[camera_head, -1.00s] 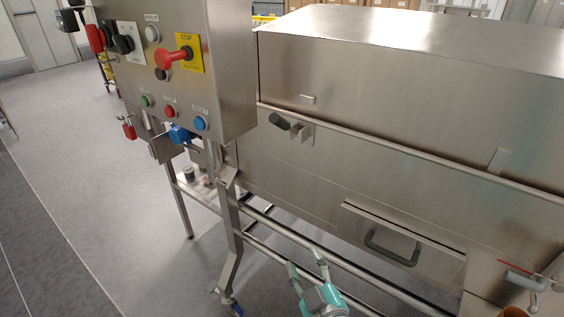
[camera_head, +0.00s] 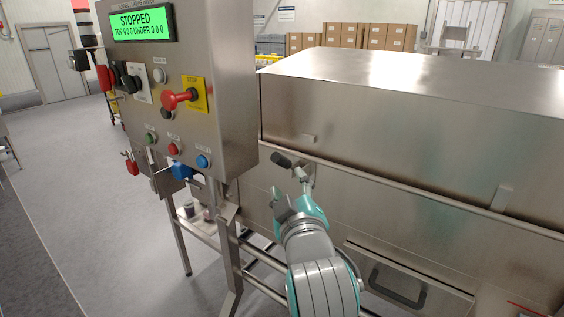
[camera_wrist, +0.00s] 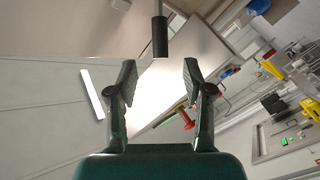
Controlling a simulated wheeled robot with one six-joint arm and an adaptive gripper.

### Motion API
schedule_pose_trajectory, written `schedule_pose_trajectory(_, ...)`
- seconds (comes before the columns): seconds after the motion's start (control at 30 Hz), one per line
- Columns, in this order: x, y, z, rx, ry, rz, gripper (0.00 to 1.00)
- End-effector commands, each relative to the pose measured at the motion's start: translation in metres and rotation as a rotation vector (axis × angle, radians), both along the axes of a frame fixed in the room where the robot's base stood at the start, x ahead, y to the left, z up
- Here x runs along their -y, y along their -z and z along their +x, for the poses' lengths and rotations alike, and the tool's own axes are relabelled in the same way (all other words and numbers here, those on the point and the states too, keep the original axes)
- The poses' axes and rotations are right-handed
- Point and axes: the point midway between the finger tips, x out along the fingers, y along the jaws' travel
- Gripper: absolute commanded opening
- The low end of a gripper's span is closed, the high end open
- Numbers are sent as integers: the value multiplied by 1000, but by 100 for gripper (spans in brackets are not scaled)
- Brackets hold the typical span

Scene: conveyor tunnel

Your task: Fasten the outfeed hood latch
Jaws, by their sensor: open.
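The hood latch has a black grip (camera_head: 284,160) on a metal bracket (camera_head: 306,178), at the left end of the steel hood (camera_head: 390,115). The grip points to the left and slightly up. A small metal tab (camera_head: 308,138) sits on the hood face above it. My gripper (camera_head: 292,200) is just below the latch and partly hides its bracket. In the wrist view the jaws (camera_wrist: 159,72) are apart and empty. The black latch grip (camera_wrist: 160,37) hangs beyond the fingertips, centred between them and apart from them.
A control box with a green screen (camera_head: 140,22) reading STOPPED and a red stop knob (camera_head: 178,98) stands close left of my arm. A rail (camera_head: 420,192) runs along the hood's lower edge. A black-handled drawer (camera_head: 398,290) is at the lower right. Cardboard boxes (camera_head: 350,37) are behind.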

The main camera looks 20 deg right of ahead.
Motion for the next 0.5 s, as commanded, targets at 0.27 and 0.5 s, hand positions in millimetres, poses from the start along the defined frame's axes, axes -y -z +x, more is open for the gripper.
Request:
schedule_pose_trajectory(0.27, 7, 0, 34, 0, 1, -1, 51)
schedule_pose_trajectory(0.5, 14, 0, 75, 0, 1, -1, 51)
